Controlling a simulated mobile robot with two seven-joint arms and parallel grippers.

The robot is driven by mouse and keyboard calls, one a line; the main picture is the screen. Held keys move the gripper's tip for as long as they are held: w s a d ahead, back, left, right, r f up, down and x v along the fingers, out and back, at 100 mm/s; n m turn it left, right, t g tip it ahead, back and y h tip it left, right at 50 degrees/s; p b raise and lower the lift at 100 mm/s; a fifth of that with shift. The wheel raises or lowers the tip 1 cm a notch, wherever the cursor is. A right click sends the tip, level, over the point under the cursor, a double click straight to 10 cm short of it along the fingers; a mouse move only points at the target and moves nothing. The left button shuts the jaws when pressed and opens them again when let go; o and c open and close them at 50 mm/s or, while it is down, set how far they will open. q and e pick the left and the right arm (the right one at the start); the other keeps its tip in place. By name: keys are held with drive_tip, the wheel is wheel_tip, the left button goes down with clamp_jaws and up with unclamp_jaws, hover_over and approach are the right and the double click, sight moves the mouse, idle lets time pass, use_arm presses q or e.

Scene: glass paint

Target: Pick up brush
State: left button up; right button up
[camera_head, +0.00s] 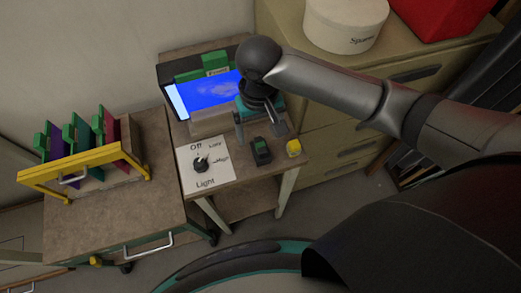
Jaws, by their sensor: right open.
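I cannot make out a brush for certain. My right gripper (261,130) reaches down from the upper right over the small table (230,172), with its fingers apart. A small dark block with green on it (261,151) lies on the table just below the fingers, with no clear contact. A small yellow object (293,148) stands to its right at the table edge. My right gripper and wrist cover part of the table behind them. My left gripper is not in view.
A blue screen (209,94) stands at the back of the table. A light control panel with a knob (203,165) lies at front left. A yellow rack (75,164) with coloured panels stands on a cart at left. Drawers (330,125) stand at right, bearing a white round box (344,24).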

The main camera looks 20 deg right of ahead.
sight(260, 146)
wheel_tip(260, 146, down, 5)
drive_tip(key=shift+f+b, duration=0.1)
drive_tip(key=shift+b, duration=0.35)
drive_tip(key=shift+w+d+f+b, duration=0.15)
drive_tip(key=shift+f+b, duration=0.4)
drive_tip(key=shift+f, duration=2.05)
drive_tip(key=shift+c, duration=0.2)
clamp_jaws()
drive_tip(key=shift+r, duration=0.15)
wheel_tip(260, 146, up, 20)
drive_tip(key=p, duration=0.4)
